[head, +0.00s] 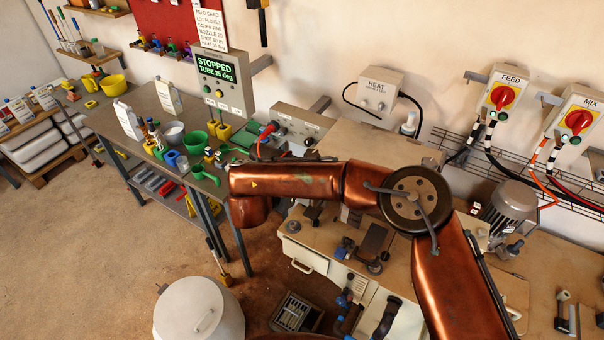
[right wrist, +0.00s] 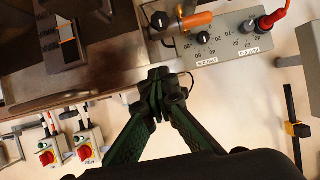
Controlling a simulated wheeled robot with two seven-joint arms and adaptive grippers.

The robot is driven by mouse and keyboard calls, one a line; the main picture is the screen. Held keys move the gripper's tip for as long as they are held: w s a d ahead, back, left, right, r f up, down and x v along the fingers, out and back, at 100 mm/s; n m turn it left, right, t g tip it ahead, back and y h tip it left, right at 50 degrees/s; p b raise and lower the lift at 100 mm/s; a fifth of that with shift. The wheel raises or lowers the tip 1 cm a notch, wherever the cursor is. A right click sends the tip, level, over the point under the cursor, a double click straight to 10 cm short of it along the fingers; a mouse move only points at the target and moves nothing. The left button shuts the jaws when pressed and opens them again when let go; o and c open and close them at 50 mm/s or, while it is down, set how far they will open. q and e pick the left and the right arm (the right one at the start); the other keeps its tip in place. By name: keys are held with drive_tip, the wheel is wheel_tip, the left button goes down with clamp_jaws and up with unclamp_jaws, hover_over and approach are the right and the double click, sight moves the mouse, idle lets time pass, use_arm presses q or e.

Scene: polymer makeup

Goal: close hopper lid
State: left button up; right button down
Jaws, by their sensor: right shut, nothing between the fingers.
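I cannot pick out the hopper lid with certainty. A tan flat panel (head: 378,145) stands behind my right arm, under the HEAT box, and may belong to the hopper. My copper right arm crosses the head view and hides much of the machine (head: 320,247). In the right wrist view my right gripper (right wrist: 160,78) is shut and empty, its green fingers meeting at the tips. Its tips show just below a grey knob panel (right wrist: 225,45); contact cannot be told. A dark block with an orange mark (right wrist: 65,42) lies at the upper left. My left gripper is out of view.
A workbench (head: 150,100) with cups and bottles stands at left. A screen box reading STOPPED (head: 220,75) is on the wall. FEED (head: 502,92) and MIX (head: 577,118) switches are at right.

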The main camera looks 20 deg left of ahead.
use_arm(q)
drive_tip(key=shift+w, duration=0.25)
use_arm(e)
drive_tip(key=shift+d+f, duration=0.2)
drive_tip(key=shift+f, duration=0.2)
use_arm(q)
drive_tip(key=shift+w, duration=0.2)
